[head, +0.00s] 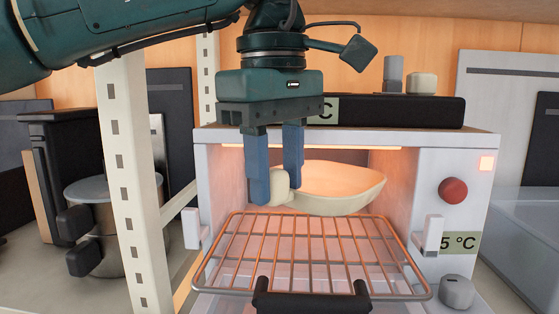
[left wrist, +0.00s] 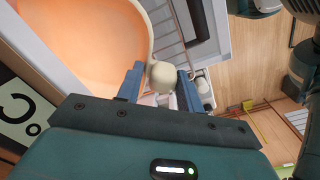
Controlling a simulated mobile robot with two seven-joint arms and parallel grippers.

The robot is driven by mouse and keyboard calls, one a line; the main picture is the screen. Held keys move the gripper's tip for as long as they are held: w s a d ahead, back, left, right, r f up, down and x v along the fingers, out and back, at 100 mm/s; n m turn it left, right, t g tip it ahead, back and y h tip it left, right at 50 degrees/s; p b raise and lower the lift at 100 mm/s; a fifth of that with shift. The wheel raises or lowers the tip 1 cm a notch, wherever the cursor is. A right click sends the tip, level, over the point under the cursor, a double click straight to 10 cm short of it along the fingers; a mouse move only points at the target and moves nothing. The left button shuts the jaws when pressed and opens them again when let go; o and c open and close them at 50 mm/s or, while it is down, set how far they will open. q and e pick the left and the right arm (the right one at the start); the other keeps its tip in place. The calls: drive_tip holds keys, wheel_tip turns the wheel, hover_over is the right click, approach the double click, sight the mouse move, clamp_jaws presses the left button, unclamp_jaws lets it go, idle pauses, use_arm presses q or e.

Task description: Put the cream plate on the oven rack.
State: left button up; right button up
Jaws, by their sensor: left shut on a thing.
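The cream plate (head: 338,187) is a shallow dish with a rounded knob-like grip at its near left. My left gripper (head: 277,188) points down and is shut on that knob, one blue finger on each side. In the left wrist view the knob sits between the fingers (left wrist: 160,82) and the plate (left wrist: 85,35) fills the upper left. The plate is at the oven's mouth, over the back part of the oven rack (head: 300,245). The rack sticks out of the lit oven. I cannot tell whether the plate touches the rack. My right gripper is out of view.
The oven (head: 207,165) has side walls close around the plate and a top edge just behind my gripper. A black slab (head: 400,111) lies on top. A white slotted post (head: 126,180) and a pot (head: 105,225) stand left. A red knob (head: 453,190) is right.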

sight(277, 205)
use_arm(q)
drive_tip(key=shift+s, duration=0.25)
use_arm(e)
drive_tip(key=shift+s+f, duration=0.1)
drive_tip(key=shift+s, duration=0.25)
use_arm(q)
wheel_tip(277, 205, down, 4)
drive_tip(key=shift+r+b, duration=0.1)
drive_tip(key=shift+b, duration=1.1)
drive_tip(key=shift+f+b, duration=0.4)
drive_tip(key=shift+f, duration=0.6)
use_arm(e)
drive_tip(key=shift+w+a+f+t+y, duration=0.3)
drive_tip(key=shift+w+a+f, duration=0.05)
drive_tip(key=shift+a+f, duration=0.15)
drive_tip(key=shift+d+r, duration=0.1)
use_arm(q)
drive_tip(key=shift+f+b, duration=0.5)
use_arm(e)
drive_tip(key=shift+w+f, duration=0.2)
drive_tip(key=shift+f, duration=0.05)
use_arm(q)
drive_tip(key=o, duration=1.2)
drive_tip(key=shift+o, duration=0.2)
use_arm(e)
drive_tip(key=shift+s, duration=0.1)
